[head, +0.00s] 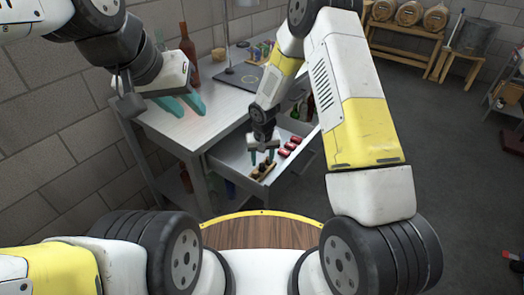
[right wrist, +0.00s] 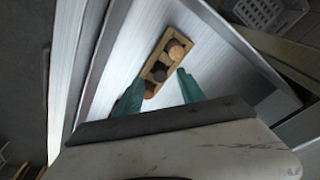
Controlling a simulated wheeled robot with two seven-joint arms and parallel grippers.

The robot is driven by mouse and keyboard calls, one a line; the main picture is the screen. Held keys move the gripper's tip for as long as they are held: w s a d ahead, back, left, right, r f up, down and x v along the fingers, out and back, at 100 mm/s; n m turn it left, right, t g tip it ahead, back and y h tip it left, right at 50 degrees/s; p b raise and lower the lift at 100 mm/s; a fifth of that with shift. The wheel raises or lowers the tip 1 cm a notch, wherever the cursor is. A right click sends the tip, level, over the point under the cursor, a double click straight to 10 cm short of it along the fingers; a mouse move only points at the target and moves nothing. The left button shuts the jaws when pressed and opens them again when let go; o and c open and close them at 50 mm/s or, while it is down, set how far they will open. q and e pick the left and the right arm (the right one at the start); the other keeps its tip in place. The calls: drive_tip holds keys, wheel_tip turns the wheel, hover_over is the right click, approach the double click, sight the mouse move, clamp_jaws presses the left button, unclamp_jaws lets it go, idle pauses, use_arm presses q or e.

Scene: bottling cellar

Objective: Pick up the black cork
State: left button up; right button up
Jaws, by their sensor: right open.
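The black cork (right wrist: 159,72) sits in the middle of a small wooden holder (right wrist: 165,57), between a tan cork (right wrist: 177,48) and a brown cork (right wrist: 149,88). The holder lies in the open drawer and also shows in the head view (head: 263,172), where the corks are too small to tell apart well. My right gripper (head: 262,158) is open above the holder. In the right wrist view its teal fingers (right wrist: 159,80) are spread on either side of the black cork's place; contact cannot be told. My left gripper (head: 183,104) is open and empty over the table.
The drawer (head: 228,155) stands pulled out from the metal table (head: 195,128). Several red items (head: 290,146) lie in it, right of the holder. A brown bottle (head: 188,45) and a dark mat (head: 243,75) are on the tabletop. A white crate (right wrist: 270,12) shows in the right wrist view.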

drive_tip(key=shift+w+f, duration=0.15)
drive_tip(key=shift+f, duration=0.55)
drive_tip(key=shift+w+f, duration=0.15)
drive_tip(key=shift+f, duration=0.5)
clamp_jaws()
